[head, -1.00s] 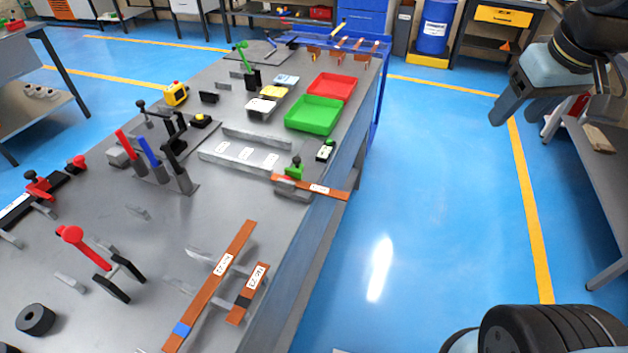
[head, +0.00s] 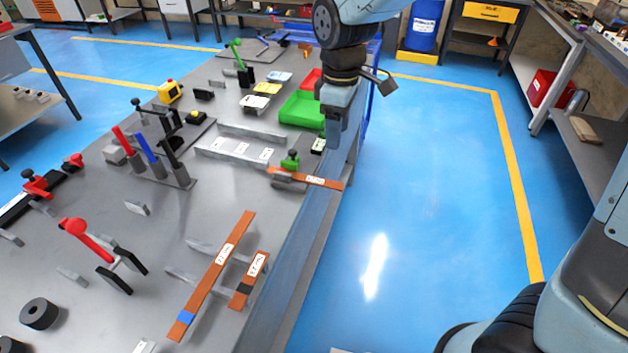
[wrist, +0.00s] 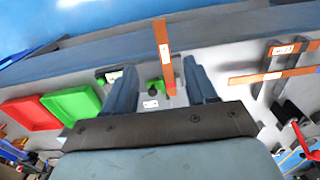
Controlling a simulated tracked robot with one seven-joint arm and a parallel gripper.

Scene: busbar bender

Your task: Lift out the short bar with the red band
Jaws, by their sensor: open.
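A short copper bar with a black band (head: 249,280) and a longer one with a blue band (head: 216,275) lie on grey supports near the bench's front. Another copper bar (head: 318,181) sits across the bench edge by a green-and-black clamp (head: 290,160); in the wrist view this bar (wrist: 160,45) shows between my fingers, some way beyond them. My gripper (head: 334,142) is open and empty, above the bench's right edge near the green tray.
The green tray (head: 300,112) and part of a red tray (head: 311,79) stand behind the clamp. Upright red, blue and black handles (head: 149,155) rise from the bench middle. A red-handled lever (head: 85,236) stands front left. Blue floor right of the bench is clear.

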